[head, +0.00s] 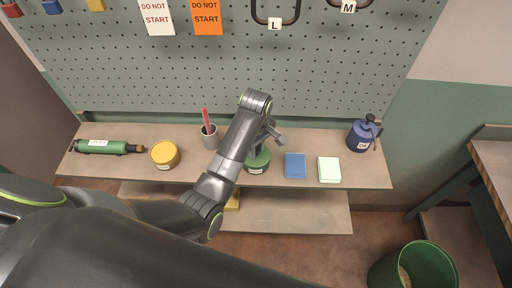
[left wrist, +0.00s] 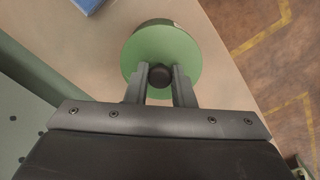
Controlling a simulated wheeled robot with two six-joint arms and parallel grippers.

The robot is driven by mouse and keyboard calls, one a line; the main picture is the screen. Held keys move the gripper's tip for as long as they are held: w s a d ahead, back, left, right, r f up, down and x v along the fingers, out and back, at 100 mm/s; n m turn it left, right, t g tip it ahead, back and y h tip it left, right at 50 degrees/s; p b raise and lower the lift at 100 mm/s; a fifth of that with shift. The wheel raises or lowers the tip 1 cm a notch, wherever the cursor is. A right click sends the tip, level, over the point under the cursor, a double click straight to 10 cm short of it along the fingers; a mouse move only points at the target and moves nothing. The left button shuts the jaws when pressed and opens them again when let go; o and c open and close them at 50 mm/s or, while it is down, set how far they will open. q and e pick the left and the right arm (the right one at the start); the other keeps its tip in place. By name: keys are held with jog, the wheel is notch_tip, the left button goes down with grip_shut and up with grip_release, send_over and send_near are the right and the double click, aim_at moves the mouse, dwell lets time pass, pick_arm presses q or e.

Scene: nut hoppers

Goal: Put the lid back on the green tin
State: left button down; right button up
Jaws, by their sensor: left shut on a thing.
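The green tin (head: 258,167) stands on the bench shelf in the head view, with a pale label on its front side. My left gripper (left wrist: 160,78) is directly above it, fingers pointing down. In the left wrist view, the fingers are shut on the black knob of the round green lid (left wrist: 160,48). The lid lies over the tin, and a small piece of the tin's side shows at the lid's far edge. Whether the lid is seated or slightly above the rim I cannot tell. My left forearm hides part of the tin in the head view. My right gripper is not in view.
A blue block (head: 295,166) and a pale green block (head: 329,170) lie right of the tin. A grey cup (head: 210,138) with a red stick and a yellow tin (head: 164,154) stand left. A blue can (head: 361,136) stands far right. Pegboard rises behind.

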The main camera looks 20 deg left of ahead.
pick_arm(q)
jog(key=shift+f, duration=0.15)
jog(key=c, duration=0.7)
grip_release()
jog(key=shift+w, duration=0.1)
dwell(0.3)
